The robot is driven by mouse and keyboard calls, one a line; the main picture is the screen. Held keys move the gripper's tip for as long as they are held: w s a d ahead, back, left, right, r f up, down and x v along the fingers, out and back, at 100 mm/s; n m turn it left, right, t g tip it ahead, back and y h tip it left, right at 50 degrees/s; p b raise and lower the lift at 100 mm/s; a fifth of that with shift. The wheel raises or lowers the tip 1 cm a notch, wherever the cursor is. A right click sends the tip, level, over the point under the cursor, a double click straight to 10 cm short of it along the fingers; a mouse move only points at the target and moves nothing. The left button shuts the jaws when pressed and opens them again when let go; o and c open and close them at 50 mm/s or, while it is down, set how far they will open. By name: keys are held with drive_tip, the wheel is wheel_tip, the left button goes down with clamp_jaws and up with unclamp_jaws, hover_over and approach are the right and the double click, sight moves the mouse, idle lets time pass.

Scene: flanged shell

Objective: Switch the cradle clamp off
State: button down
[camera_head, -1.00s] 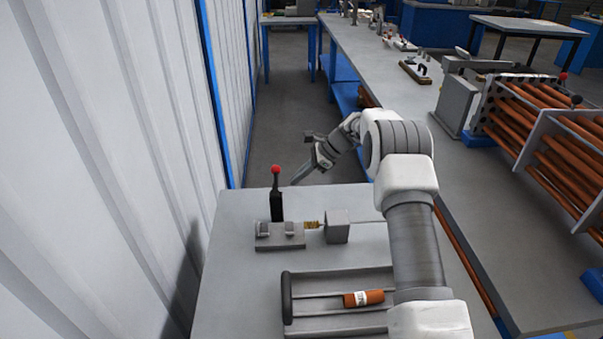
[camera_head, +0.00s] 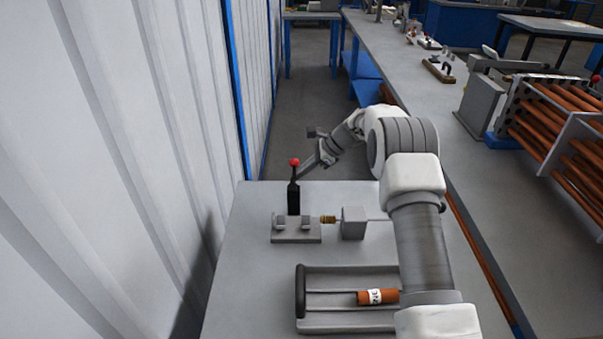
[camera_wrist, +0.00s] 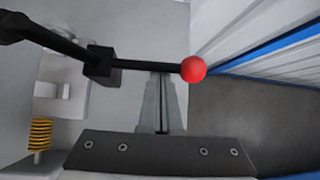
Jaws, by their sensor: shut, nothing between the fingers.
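The cradle clamp (camera_head: 297,232) is a grey block with two cradle pieces on the grey table. Its black lever (camera_head: 293,200) stands upright at the back and ends in a red ball (camera_head: 294,162). In the wrist view the black lever (camera_wrist: 145,65) runs across the picture to the red ball (camera_wrist: 194,69). My gripper (camera_head: 301,176) is just behind and to the right of the lever's upper part. In the wrist view my gripper (camera_wrist: 161,78) is shut and empty, its tips close to the lever shaft near the ball. I cannot tell whether they touch.
A brass-coloured coil (camera_head: 328,219) and a grey block (camera_head: 354,223) stand right of the clamp. A tray (camera_head: 300,291) in front holds an orange cylinder (camera_head: 378,297). A white corrugated wall (camera_head: 130,150) is close on the left.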

drive_tip(key=shift+s+r+t+b, duration=0.1)
drive_tip(key=shift+r+t+b, duration=0.25)
drive_tip(key=shift+t+b, duration=0.45)
drive_tip(key=s+r+n+t+b, duration=0.2)
drive_tip(key=s+r+t+b, duration=0.2)
drive_tip(key=b, duration=0.8)
drive_tip(key=shift+s+r+n+y, duration=0.2)
drive_tip(key=shift+r+n+y, duration=0.1)
drive_tip(key=shift+r+n, duration=0.15)
drive_tip(key=shift+s+a, duration=0.15)
drive_tip(key=shift+s, duration=0.05)
drive_tip(key=shift+w, duration=0.1)
idle(0.3)
drive_tip(key=w+d+f, duration=0.1)
drive_tip(key=w, duration=0.3)
drive_tip(key=s+d+r, duration=0.2)
drive_tip(key=s+d, duration=0.4)
drive_tip(key=s, duration=0.1)
drive_tip(key=shift+s+d+r+p, duration=0.15)
drive_tip(key=shift+s+d+p, duration=0.05)
drive_tip(key=shift+d+p, duration=0.2)
